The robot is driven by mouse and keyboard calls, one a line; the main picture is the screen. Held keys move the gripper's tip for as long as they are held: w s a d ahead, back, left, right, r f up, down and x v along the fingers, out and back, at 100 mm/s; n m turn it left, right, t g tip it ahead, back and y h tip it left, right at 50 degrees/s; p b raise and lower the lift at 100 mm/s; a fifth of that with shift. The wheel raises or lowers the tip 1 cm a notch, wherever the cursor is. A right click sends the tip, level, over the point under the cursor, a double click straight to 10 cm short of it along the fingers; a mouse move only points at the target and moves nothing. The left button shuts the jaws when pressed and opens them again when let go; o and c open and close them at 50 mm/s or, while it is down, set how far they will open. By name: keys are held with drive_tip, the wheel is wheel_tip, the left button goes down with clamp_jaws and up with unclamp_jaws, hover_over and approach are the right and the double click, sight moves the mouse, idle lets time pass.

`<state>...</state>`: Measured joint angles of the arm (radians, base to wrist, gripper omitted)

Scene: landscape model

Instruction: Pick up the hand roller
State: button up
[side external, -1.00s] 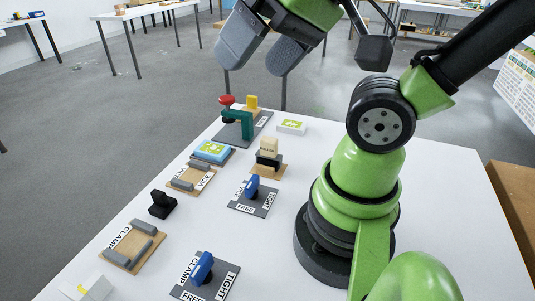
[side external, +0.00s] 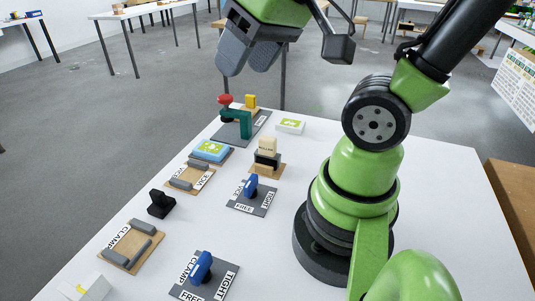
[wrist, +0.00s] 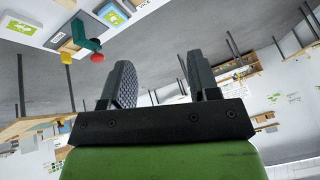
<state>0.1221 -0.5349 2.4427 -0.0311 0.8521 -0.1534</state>
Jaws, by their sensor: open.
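My gripper (side external: 248,62) is open and empty, high above the far end of the white table in the side view. In the wrist view my gripper (wrist: 160,82) shows two separate grey fingers with nothing between them. No thing is clearly recognisable as the hand roller. A cream block with small lettering stands with a black part (side external: 267,158) on a tan base, below and to the right of my gripper; the lettering is too small to read surely. It may be the roller, but I cannot tell.
A teal stand with a red knob (side external: 226,99) rises at the table's far end. A tan vice plate (side external: 190,178), a clamp plate (side external: 132,246), a black holder (side external: 161,204) and blue-handled switches (side external: 251,186) (side external: 202,268) lie nearer. The table's right side is mostly clear.

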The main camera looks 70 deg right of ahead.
drive_tip(key=w+d+f+g+h, duration=0.1)
drive_tip(key=w+d+f+g, duration=0.15)
drive_tip(key=d+f, duration=0.2)
drive_tip(key=n+g, duration=0.3)
drive_tip(key=g, duration=0.1)
hover_over(268, 138)
drive_tip(key=shift+t, duration=0.25)
wheel_tip(268, 138, down, 10)
drive_tip(key=shift+a+r, duration=0.1)
drive_tip(key=shift+r, duration=0.05)
wheel_tip(268, 138, down, 4)
drive_tip(key=shift+s+f, duration=0.1)
drive_tip(key=shift+f, duration=2.9)
drive_tip(key=shift+c, duration=0.2)
clamp_jaws()
